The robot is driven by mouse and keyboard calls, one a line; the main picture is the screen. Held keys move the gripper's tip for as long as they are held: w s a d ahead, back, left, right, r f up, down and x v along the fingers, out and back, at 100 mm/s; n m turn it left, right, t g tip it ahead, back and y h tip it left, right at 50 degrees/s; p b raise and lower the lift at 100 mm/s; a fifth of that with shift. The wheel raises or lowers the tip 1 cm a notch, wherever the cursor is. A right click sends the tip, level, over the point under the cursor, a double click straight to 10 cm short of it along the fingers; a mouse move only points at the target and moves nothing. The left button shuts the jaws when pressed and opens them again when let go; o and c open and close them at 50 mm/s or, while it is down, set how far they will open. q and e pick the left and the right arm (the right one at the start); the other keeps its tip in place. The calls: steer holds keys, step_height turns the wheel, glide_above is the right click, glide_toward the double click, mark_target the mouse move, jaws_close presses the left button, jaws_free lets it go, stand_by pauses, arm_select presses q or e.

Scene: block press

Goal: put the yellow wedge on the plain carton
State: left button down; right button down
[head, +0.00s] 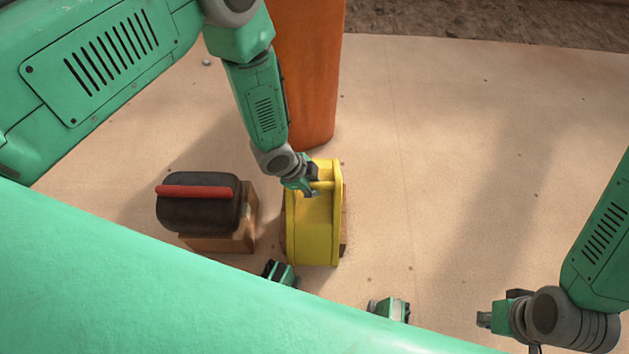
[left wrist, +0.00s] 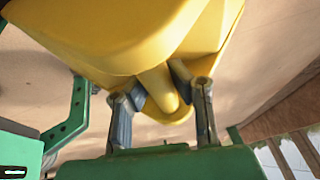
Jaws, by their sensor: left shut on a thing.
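The yellow wedge (head: 313,232) is at the middle of the head view, its handle bar toward the far end. My left gripper (head: 313,187) is shut on that bar. In the left wrist view the two fingers (left wrist: 158,90) stand on either side of the bar, and the yellow wedge (left wrist: 130,35) fills the top. A brown box (head: 345,222), perhaps the plain carton, shows as thin edges under the wedge, which hides most of it. I cannot tell whether they touch. My right gripper (head: 487,320) is at the lower right, away from the wedge; its fingers are unclear.
A black block with a red bar (head: 205,212) sits on another brown carton (head: 215,244), just left of the wedge. An orange pillar (head: 310,75) stands behind the wedge, close to my left arm. The pale ground to the right is clear.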

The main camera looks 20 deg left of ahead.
arm_select(q)
steer(key=shift+w+r, duration=0.1)
steer(key=shift+d, duration=0.1)
steer(key=c, duration=1.5)
jaws_free()
steer(key=shift+r, duration=0.2)
steer(key=p+v, duration=0.2)
steer(key=v, duration=0.3)
steer(key=p+v, duration=0.3)
steer(key=v, duration=0.3)
steer(key=shift+s+r, duration=0.25)
steer(key=shift+s, duration=0.05)
